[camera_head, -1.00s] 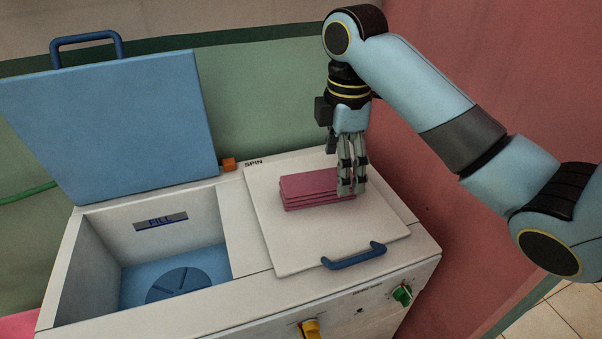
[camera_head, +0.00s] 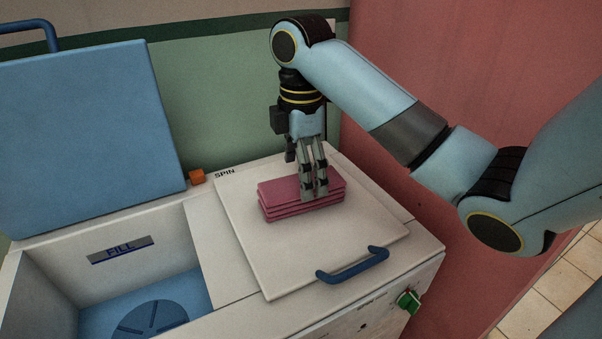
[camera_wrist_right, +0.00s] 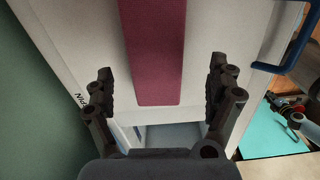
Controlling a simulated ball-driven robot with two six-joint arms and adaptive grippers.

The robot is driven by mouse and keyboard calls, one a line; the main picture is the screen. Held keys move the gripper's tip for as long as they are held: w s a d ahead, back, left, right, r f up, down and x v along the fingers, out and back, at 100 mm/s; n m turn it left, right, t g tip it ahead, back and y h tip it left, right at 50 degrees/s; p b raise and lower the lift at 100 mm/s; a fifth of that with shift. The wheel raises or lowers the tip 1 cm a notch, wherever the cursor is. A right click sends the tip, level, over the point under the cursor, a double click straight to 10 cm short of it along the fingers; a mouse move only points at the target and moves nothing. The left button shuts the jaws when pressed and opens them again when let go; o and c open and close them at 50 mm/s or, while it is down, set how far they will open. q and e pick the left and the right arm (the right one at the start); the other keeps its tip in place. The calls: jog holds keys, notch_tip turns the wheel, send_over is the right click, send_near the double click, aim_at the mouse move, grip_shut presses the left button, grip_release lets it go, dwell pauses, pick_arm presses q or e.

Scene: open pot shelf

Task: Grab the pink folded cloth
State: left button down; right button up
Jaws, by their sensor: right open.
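The pink folded cloth (camera_head: 280,201) is a flat layered stack lying on the white SPIN lid. My right gripper (camera_head: 313,197) points down at the cloth, over its right half, and its fingers hide part of it. In the right wrist view the cloth (camera_wrist_right: 152,50) runs as a long strip from the top edge down between the two spread fingers. The right gripper (camera_wrist_right: 160,80) is open, with clear gaps between each finger and the cloth. I cannot tell how far above the lid the fingertips are. My left gripper is not in view.
The white SPIN lid (camera_head: 270,270) has a blue handle (camera_head: 352,265) at its front. To the left are an open blue-bottomed tub (camera_head: 180,290) and its raised blue lid (camera_head: 90,140). A red wall (camera_head: 430,80) stands behind at right.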

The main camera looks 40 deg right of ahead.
aim_at(301, 184)
jog(key=f+b, duration=0.1)
jog(key=f, duration=0.1)
jog(key=f+b, duration=0.2)
jog(key=shift+w+d, duration=0.15)
jog(key=shift+d, duration=0.05)
jog(key=shift+f, duration=0.4)
jog(key=c, duration=1.3)
